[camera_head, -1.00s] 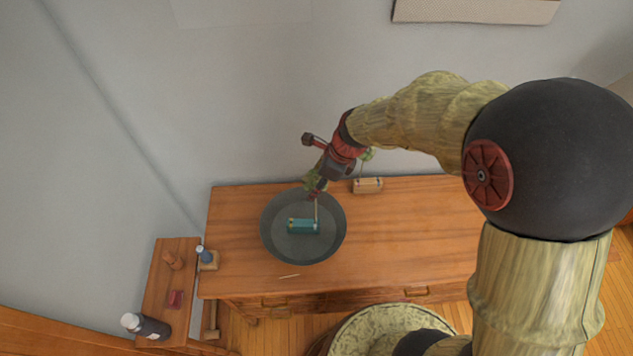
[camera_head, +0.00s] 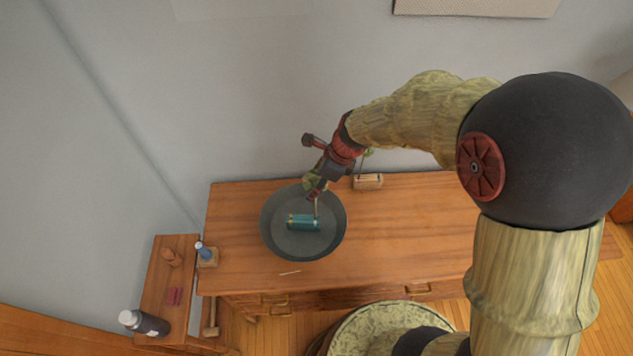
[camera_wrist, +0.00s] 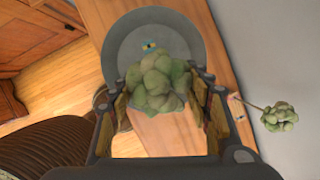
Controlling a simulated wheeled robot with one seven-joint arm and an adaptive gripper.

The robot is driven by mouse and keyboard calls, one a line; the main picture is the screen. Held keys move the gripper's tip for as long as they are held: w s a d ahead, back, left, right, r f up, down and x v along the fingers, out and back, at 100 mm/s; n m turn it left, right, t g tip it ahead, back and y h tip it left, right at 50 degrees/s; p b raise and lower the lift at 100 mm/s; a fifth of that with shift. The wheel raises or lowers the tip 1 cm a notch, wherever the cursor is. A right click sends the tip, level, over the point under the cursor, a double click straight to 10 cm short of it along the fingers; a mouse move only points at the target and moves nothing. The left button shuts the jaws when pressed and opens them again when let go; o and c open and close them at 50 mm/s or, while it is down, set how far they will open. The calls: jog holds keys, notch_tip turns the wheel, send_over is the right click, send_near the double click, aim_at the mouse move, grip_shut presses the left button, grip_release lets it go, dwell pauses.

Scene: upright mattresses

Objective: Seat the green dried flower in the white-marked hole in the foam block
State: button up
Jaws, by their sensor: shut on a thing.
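My gripper (camera_head: 315,190) is above the right side of a dark grey bowl (camera_head: 270,237) on the wooden table. It is shut on the green dried flower, whose bushy head fills the space between the fingers in the wrist view (camera_wrist: 157,82). Its thin tan stem (camera_head: 317,209) points down beside the right end of the teal foam block (camera_head: 302,222) in the bowl. I cannot tell whether the stem touches the block. In the wrist view the block (camera_wrist: 149,46) is mostly hidden behind the flower head. The white-marked hole cannot be made out.
A small wooden block (camera_head: 368,182) stands at the table's back edge, with another green flower (camera_wrist: 280,116) near it. A thin stick (camera_head: 289,272) lies in front of the bowl. A side shelf holds a dark bottle (camera_head: 150,325). The table's right part (camera_head: 425,220) is clear.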

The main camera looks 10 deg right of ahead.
jog(key=shift+f, duration=0.25)
jog(key=o, duration=1.2)
jog(key=shift+c, duration=0.2)
jog(key=v, duration=1.2)
